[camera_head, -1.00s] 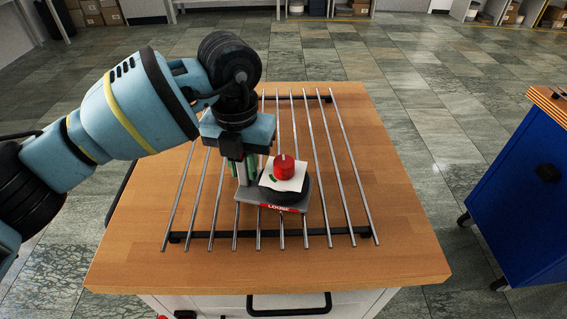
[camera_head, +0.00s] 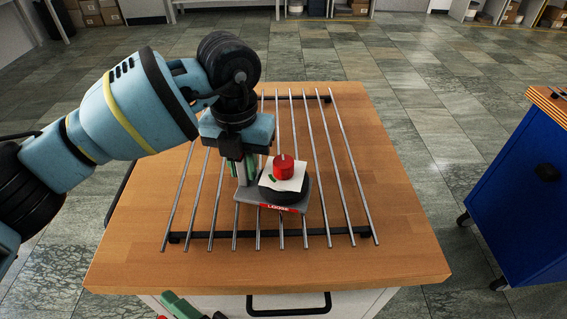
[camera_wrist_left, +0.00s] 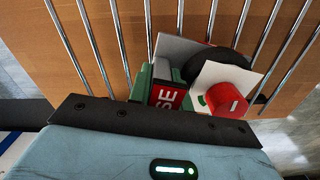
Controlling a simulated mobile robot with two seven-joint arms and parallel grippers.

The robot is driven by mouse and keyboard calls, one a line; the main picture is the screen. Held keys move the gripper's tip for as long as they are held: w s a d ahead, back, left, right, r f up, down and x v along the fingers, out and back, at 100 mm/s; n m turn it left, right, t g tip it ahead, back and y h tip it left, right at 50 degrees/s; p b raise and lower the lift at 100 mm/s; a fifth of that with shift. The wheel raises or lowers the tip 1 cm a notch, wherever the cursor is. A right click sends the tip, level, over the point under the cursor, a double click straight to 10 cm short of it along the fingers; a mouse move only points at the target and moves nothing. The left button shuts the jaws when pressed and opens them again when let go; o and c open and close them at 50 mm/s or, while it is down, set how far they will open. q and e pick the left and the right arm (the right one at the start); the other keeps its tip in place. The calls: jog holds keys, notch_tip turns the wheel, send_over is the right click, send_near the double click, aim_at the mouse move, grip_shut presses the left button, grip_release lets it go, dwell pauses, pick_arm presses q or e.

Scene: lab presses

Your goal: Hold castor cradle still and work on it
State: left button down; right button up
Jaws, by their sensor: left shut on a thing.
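The castor cradle (camera_head: 246,196) is a grey plate with a red label reading "LOOSE" on its front edge. It sits on the metal rails, carrying a black round part (camera_head: 308,196), a white card with a green mark (camera_head: 298,181) and a red knob (camera_head: 284,167). My left gripper (camera_head: 242,172) is shut on the cradle's left side, with green finger pads. In the left wrist view the red knob (camera_wrist_left: 228,98) and part of the label (camera_wrist_left: 168,97) show beside the fingers. Green fingers, seemingly my right gripper (camera_head: 180,306), show at the bottom edge, mostly cut off.
Parallel metal rails (camera_head: 331,170) run across the wooden table (camera_head: 410,245), which is otherwise clear at the right and front. A black handle (camera_head: 290,311) is on its front. A blue cabinet (camera_head: 525,200) stands apart at the right.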

aim_at(285, 174)
jog(key=w+d+r+n+t+y, duration=0.1)
jog(key=w+r+t+y, duration=0.1)
jog(key=r, duration=0.5)
jog(key=w+d+r+n+t+y, duration=0.1)
jog(key=r+y, duration=0.1)
jog(key=r, duration=0.5)
jog(key=w+d+f+n+t+h, duration=0.1)
jog(key=d+n+h, duration=0.1)
jog(key=n+h, duration=0.1)
jog(key=w+d+f+n+h, duration=0.1)
jog(key=w+d+n+h, duration=0.1)
jog(key=n+h, duration=0.1)
jog(key=w+d+f+n+t+h, duration=0.1)
jog(key=w+d+n+h, duration=0.1)
jog(key=n+h, duration=0.1)
jog(key=shift+w+d+f+n+t, duration=0.2)
jog(key=shift+f+n+t, duration=0.15)
jog(key=shift+n, duration=0.25)
jog(key=d+n+h, duration=0.1)
jog(key=d+h, duration=0.1)
jog(key=d, duration=0.1)
jog(key=w+d+n+t+h, duration=0.1)
jog(key=d+h, duration=0.2)
jog(key=d+n+t+h, duration=0.1)
jog(key=d+h, duration=0.2)
jog(key=shift+w+d+r+n, duration=0.15)
jog(key=shift+d+r+n, duration=0.15)
jog(key=shift+d, duration=0.1)
jog(key=w, duration=1.2)
jog(key=shift+a, duration=0.35)
